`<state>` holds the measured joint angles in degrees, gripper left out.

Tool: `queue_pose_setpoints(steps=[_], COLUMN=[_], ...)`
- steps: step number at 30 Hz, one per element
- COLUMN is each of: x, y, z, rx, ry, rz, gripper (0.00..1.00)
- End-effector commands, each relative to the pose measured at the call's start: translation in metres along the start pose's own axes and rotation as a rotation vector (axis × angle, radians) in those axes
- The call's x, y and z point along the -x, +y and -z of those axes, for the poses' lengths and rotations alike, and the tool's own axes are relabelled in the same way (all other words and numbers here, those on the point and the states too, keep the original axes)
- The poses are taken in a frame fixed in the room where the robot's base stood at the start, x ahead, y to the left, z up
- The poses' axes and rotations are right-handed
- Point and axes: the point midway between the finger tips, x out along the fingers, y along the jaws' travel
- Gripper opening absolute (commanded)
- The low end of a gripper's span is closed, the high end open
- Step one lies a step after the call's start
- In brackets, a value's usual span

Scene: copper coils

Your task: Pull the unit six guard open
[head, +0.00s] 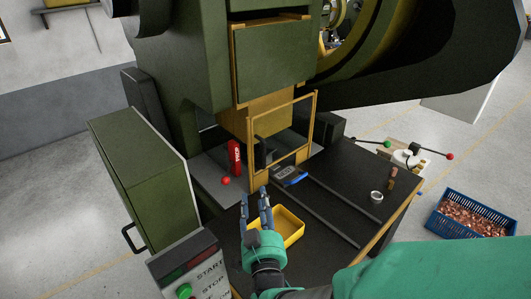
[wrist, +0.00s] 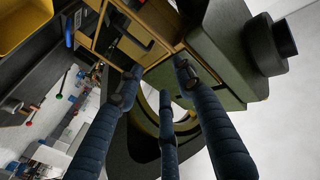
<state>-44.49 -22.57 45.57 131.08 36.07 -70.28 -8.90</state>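The guard (head: 283,106) is an upright yellow rectangular frame at the front of the green press, above the dark table. It stands across the work area in the head view. My gripper (head: 255,194) is in front of the frame's lower left, with its fingers pointing up toward it. The fingers are spread with nothing between them. In the wrist view my gripper (wrist: 158,70) shows three dark fingers apart, with yellow frame bars (wrist: 98,30) beyond the tips. I cannot tell whether a fingertip touches the frame. No unit number is readable.
A yellow tray (head: 291,226) lies beside my gripper. A red object (head: 235,158), a red ball (head: 226,181) and a blue device (head: 289,176) are near the guard. A green cabinet (head: 145,180) and START/STOP box (head: 195,270) stand left. A blue crate (head: 470,214) stands right.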

Motion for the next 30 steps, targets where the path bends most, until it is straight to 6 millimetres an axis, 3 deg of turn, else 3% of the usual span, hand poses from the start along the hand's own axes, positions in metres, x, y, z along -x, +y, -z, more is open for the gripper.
queue_pose_setpoints(steps=[4, 15, 21, 30], x=[-0.03, -0.124, -0.145, -0.147], y=[0.024, 0.057, 0.067, 0.068], z=[-0.018, -0.048, -0.052, -0.051], rx=[0.073, 0.102, 0.11, 0.111], ry=[-0.026, -0.029, -0.03, -0.03], rz=[-0.04, -0.008, 0.003, 0.006], gripper=[0.36, 0.36, 0.36, 0.36])
